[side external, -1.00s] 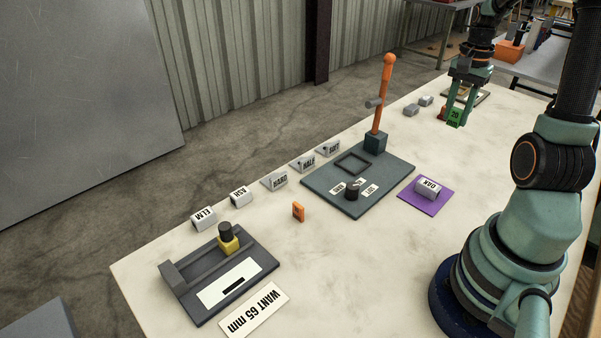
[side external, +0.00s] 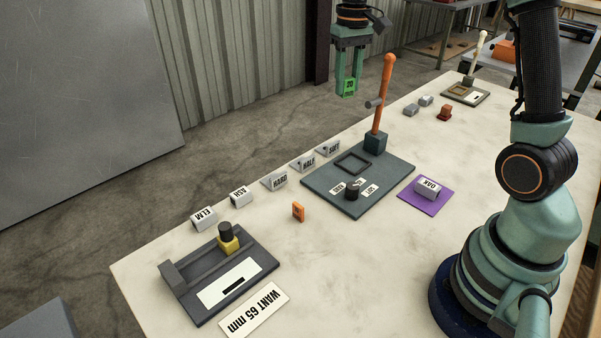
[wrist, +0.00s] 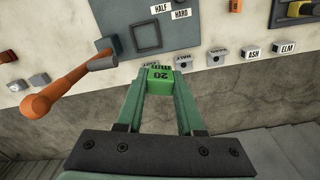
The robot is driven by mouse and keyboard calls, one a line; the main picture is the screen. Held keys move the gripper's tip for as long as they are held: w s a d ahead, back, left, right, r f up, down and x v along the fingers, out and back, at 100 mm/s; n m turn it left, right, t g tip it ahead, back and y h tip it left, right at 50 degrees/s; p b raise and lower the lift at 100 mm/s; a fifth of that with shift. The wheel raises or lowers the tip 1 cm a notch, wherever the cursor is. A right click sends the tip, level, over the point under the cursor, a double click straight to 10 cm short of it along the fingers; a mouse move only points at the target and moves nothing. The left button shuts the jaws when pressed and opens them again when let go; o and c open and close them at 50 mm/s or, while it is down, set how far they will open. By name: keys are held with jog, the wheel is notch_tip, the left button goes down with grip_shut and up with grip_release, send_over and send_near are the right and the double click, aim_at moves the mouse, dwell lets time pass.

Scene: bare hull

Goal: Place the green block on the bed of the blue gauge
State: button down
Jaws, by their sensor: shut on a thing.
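In the wrist view the block (wrist: 160,77), marked "20 mm", sits between the two green fingertips. A dark grey gauge (side external: 203,308) with a flat bed, an end stop and a yellow slider (side external: 229,243) lies at the near left end of the table, well away from my gripper. It looks dark grey rather than blue. Its corner also shows at the top right of the wrist view (wrist: 278,16).
A slate plate (side external: 320,190) with an upright orange lever (side external: 384,90) stands mid-table. Labelled grey blocks line the far edge. An orange piece (side external: 298,212), a purple mat (side external: 408,196) with the OAK block, and a "WANT 65 mm" card (side external: 254,310) lie nearby.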

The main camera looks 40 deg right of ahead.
jog(key=w+a+n, duration=0.3)
jog(key=a+n, duration=0.1)
jog(key=a, duration=0.5)
jog(key=n, duration=1.7)
send_over(195, 272)
notch_tip(195, 272, down, 20)
jog(key=c, duration=1)
grip_release()
jog(key=shift+f, duration=0.15)
jog(key=o, duration=0.5)
jog(key=shift+c, duration=0.2)
